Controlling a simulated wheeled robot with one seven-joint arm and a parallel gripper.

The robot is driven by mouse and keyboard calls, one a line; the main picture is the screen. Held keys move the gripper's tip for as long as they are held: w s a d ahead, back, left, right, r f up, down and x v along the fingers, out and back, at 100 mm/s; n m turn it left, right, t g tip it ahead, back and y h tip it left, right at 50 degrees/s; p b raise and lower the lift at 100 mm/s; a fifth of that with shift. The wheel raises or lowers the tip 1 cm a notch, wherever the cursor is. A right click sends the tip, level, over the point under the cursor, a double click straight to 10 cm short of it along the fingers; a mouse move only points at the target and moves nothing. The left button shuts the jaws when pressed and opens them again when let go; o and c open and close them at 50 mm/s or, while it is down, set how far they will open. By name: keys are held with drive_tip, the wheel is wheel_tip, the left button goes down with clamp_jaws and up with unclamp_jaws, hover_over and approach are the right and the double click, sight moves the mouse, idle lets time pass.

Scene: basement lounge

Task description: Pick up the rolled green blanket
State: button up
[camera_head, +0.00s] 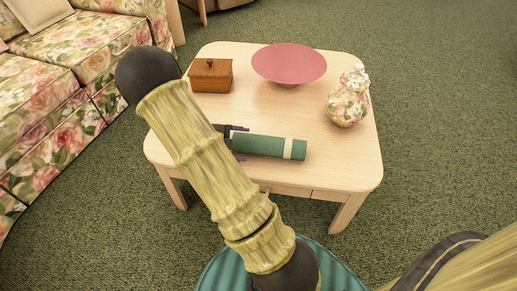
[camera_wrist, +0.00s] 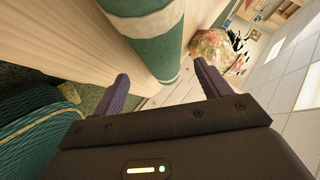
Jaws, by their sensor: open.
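The rolled green blanket (camera_head: 262,145) lies on the front part of the light wooden coffee table (camera_head: 310,170), with a pale band near its right end. My gripper (camera_head: 240,142) is at the blanket's left end, partly hidden behind my arm. In the wrist view the blanket (camera_wrist: 157,52) shows between and beyond the two purple fingers of my gripper (camera_wrist: 161,69). The fingers are apart and not closed on it. I cannot tell whether either finger touches it.
A brown wooden box (camera_head: 211,76), a pink bowl (camera_head: 289,64) and a floral vase (camera_head: 347,98) stand on the table behind the blanket. The vase also shows in the wrist view (camera_wrist: 222,50). A floral sofa (camera_head: 75,60) is at left. Carpet at right is clear.

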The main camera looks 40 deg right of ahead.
sight(252, 144)
drive_tip(key=shift+d, duration=0.1)
drive_tip(key=b+x, duration=0.3)
drive_tip(key=x, duration=0.1)
drive_tip(key=shift+f+b, duration=0.3)
drive_tip(key=shift+d+f, duration=0.1)
drive_tip(key=shift+d, duration=0.4)
drive_tip(key=shift+s, duration=0.1)
drive_tip(key=c, duration=0.9)
drive_tip(key=shift+c, duration=0.2)
